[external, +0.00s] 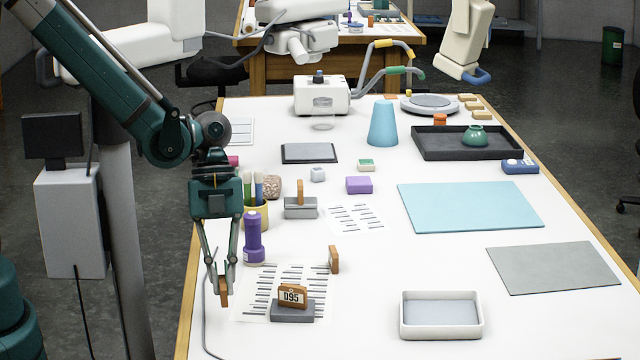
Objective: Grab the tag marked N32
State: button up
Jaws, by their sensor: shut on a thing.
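My gripper (219,277) hangs over the left front part of the white table. Its fingertips are shut on a small brown wooden tag (224,292), seen nearly edge-on, so its marking cannot be read. A brown tag marked 095 (292,295) stands upright in a dark grey holder (293,312) to the right of my gripper. Another brown tag (334,260) stands edge-on on the table, its marking hidden. No N32 marking is readable here.
A printed sheet (262,290) lies under the 095 holder. A purple flashlight (253,239) and a yellow pen cup (256,215) stand behind my gripper. A white tray (440,332) is front right. Blue (470,207) and grey (552,268) mats lie right. A cable runs along the left edge.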

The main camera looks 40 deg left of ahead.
aim_at(223, 282)
jog(key=shift+r, duration=2.55)
